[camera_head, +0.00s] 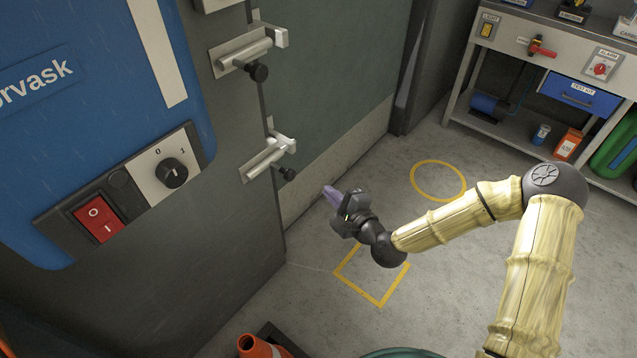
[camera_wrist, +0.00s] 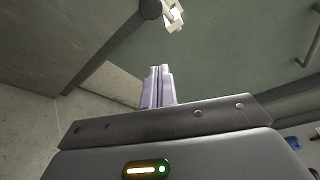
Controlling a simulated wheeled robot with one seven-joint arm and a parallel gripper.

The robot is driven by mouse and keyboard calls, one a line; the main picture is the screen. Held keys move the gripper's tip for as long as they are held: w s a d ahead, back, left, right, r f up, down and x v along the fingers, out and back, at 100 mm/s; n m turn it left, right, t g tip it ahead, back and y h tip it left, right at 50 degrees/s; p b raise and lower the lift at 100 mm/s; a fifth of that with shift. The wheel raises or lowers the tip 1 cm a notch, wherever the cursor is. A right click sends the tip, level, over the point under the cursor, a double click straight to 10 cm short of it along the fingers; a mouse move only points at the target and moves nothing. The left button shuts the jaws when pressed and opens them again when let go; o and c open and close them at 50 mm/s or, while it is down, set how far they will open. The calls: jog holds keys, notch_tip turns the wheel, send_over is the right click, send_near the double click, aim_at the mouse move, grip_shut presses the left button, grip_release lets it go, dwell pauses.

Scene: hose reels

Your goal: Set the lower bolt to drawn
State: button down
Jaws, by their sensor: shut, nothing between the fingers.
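The lower bolt (camera_head: 264,161) is a pale metal slide bolt on the edge of the grey door. Its black knob (camera_head: 288,174) sticks out towards the right, and its white keeper (camera_head: 284,143) is at its right end. My gripper (camera_head: 330,192) is shut and empty, with lilac fingertips, to the right of the knob and slightly below it, apart from it. In the wrist view the shut fingers (camera_wrist: 157,85) point up towards a dark round knob (camera_wrist: 150,9) and a white metal piece (camera_wrist: 174,18) at the top edge.
Another bolt (camera_head: 241,52) with a black knob sits higher on the same door. A blue panel with a red switch (camera_head: 98,217) is at left. A workbench (camera_head: 520,130) stands at right. An orange cone (camera_head: 255,346) stands at the bottom. Floor around my gripper looks clear.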

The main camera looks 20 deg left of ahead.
jog(key=b+x, duration=0.3)
jog(key=x, duration=0.7)
jog(key=s+a+r, duration=0.1)
jog(key=s+a, duration=0.1)
jog(key=s, duration=0.7)
jog(key=shift+r, duration=0.35)
jog(key=shift+s+a, duration=0.1)
jog(key=shift+a, duration=0.05)
jog(key=w+d+f, duration=0.1)
jog(key=w+f, duration=0.1)
jog(key=w, duration=0.2)
jog(key=p+v, duration=0.2)
jog(key=v, duration=0.8)
jog(key=shift+s+r, duration=0.15)
